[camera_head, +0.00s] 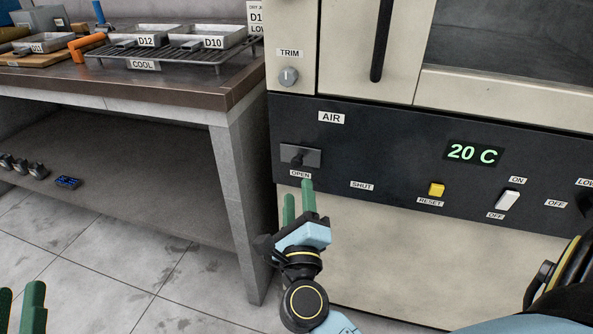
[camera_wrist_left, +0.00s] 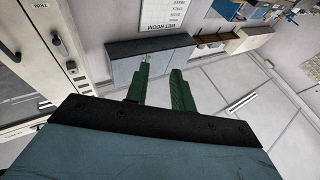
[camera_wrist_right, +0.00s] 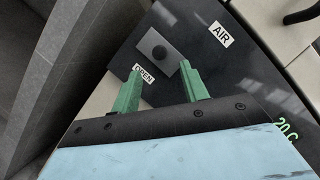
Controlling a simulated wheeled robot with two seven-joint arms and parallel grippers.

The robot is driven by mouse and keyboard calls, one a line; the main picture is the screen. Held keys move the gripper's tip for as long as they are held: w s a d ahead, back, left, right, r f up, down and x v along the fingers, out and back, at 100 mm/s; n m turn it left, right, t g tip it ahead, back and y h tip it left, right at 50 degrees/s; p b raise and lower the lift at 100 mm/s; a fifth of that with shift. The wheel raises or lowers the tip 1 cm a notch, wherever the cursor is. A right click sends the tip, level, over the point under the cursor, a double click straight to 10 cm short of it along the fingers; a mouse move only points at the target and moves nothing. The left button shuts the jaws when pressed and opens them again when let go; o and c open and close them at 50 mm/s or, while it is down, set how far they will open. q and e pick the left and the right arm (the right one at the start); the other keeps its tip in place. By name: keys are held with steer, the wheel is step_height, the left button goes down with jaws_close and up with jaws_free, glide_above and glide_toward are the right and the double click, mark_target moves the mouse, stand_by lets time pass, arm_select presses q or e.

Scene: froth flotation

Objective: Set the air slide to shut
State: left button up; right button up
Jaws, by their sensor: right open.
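The air slide (camera_head: 314,155) is a grey plate with a dark round knob (camera_head: 297,160) on the black panel below the AIR label. It sits at the left, above the OPEN label (camera_head: 300,174); the SHUT label (camera_head: 362,186) is further right. In the right wrist view the knob (camera_wrist_right: 159,52) stands just beyond the fingertips. My right gripper (camera_head: 298,194) is open and empty, just below the slide and apart from it. My left gripper (camera_head: 20,290) is at the bottom left corner, its green fingers apart and empty; it also shows in the left wrist view (camera_wrist_left: 160,80).
The panel also has a yellow RESET button (camera_head: 436,189), a white ON/OFF switch (camera_head: 508,200) and a 20 C display (camera_head: 473,153). A TRIM knob (camera_head: 288,76) is above. A bench (camera_head: 180,97) with a rack and trays stands at the left.

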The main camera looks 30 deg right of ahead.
mark_target(296, 165)
arm_select(q)
steer(key=shift+s+r+t+h+b, duration=0.35)
steer(key=shift+s+r+t, duration=0.1)
steer(key=shift+r+t, duration=0.35)
arm_select(e)
steer(key=x, duration=0.7)
steer(key=shift+w+d+r, duration=0.1)
steer(key=shift+w+d, duration=0.05)
steer(key=shift+w, duration=0.2)
steer(key=shift+c, duration=0.4)
jaws_close()
